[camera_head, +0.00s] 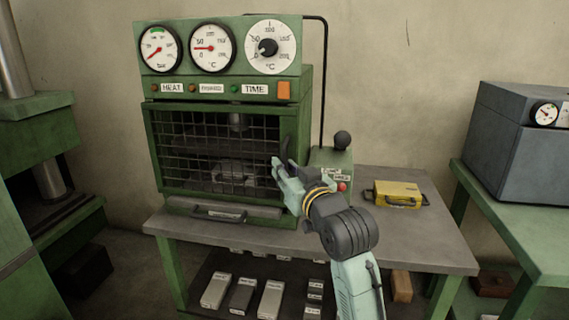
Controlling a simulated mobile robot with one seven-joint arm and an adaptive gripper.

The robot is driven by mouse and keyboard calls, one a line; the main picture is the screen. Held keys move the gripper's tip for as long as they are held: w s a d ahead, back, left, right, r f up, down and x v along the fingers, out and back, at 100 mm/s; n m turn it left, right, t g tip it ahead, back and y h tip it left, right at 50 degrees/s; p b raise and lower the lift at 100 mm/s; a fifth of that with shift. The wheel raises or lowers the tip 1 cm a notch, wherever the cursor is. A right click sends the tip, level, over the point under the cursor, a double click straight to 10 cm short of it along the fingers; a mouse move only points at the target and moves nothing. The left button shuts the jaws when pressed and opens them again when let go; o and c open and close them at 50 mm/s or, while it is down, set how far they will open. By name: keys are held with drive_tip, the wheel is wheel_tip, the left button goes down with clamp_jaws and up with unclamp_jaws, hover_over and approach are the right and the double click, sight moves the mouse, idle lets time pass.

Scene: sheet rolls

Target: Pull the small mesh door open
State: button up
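The small mesh door (205,140) is a dark wire grid in a green frame on the front of the green press cabinet (221,86). It looks shut. A dark vertical handle (286,148) is at the door's right edge. My gripper (281,166) is at this right edge, just below and beside the handle. Its fingers look spread, and I cannot tell whether they touch the handle or the mesh. The forearm hides the lower right corner of the cabinet.
A green box with a black knob lever (342,141) and a red button stands right of the cabinet. A yellow case (398,195) lies on the grey table (440,245). A drawer-like bar handle (219,214) is below the door. A grey machine (510,150) stands far right.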

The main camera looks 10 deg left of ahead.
drive_tip(key=shift+w+a, duration=0.3)
drive_tip(key=shift+w, duration=0.15)
clamp_jaws()
idle(0.5)
